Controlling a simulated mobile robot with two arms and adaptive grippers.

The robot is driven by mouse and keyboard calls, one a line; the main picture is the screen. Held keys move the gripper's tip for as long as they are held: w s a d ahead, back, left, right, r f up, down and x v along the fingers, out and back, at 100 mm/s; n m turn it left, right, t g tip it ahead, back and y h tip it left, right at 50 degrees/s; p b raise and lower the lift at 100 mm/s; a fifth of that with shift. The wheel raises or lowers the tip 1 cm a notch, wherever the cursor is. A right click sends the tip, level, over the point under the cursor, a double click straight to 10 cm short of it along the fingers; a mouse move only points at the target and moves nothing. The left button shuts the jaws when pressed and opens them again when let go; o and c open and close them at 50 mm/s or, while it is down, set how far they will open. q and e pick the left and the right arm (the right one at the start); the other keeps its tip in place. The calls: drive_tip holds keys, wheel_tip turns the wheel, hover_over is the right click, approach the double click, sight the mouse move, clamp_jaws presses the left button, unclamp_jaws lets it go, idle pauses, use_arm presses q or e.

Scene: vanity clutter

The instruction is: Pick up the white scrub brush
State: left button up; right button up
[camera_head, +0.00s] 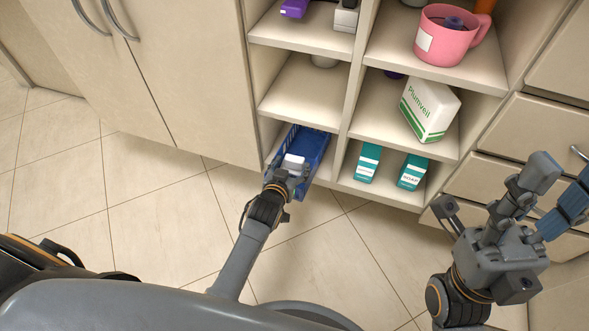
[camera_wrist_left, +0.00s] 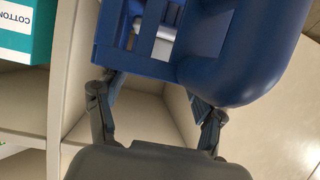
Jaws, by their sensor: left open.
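A blue slatted basket (camera_head: 311,145) sits in the bottom left cubby of the shelf. A small white thing (camera_head: 293,161) shows at its near end and looks like the white scrub brush; its full shape is hidden. In the left wrist view, a white piece (camera_wrist_left: 160,45) shows through the slats of the blue basket (camera_wrist_left: 245,50). My left gripper (camera_head: 288,178) is open at the near end of the basket, right by the white thing; I cannot tell whether they touch. My right gripper (camera_head: 556,187) is open and empty, away at the right by the drawers.
The cubby right of the basket holds teal boxes (camera_head: 367,162). Above it stand a white and green box (camera_head: 430,108) and a pink mug (camera_head: 449,38). Shelf dividers flank the basket closely. A purple item (camera_head: 294,8) lies on the upper left shelf. The tiled floor (camera_head: 150,215) is clear.

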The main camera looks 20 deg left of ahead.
sight(293, 162)
use_arm(q)
drive_tip(key=b+x, duration=0.1)
drive_tip(key=x, duration=0.3)
drive_tip(key=shift+b, duration=0.4)
drive_tip(key=shift+r, duration=0.1)
drive_tip(key=c, duration=1)
